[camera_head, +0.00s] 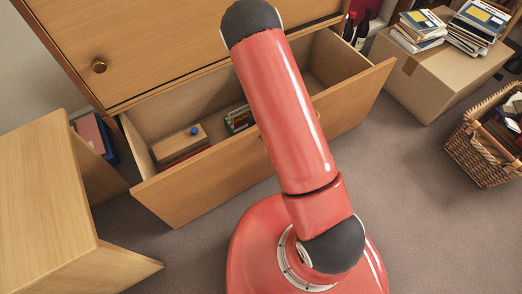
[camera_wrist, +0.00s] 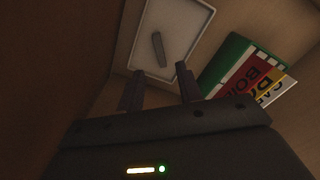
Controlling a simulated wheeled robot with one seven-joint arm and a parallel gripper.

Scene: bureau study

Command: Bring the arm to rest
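My arm (camera_head: 285,110) is red with dark joints and rises from my base across the open drawer (camera_head: 255,155). Its far end passes up in front of the wooden bureau (camera_head: 175,40), and my gripper is outside the head view. In the wrist view, my gripper (camera_wrist: 161,78) has its two dark fingers apart with nothing held between them. Beyond the fingers is a pale tray (camera_wrist: 190,17) with a small grey bar (camera_wrist: 158,48) in it. A green, red and yellow box with lettering (camera_wrist: 240,70) lies to the right of the fingers. Brown walls surround the gripper closely.
The drawer holds a wooden box with a blue knob (camera_head: 180,146) and a green lettered box (camera_head: 238,119). A wooden desk (camera_head: 50,210) is at left. A cardboard box with books (camera_head: 430,80) and a wicker basket (camera_head: 485,150) stand right. Carpet (camera_head: 430,230) is clear at lower right.

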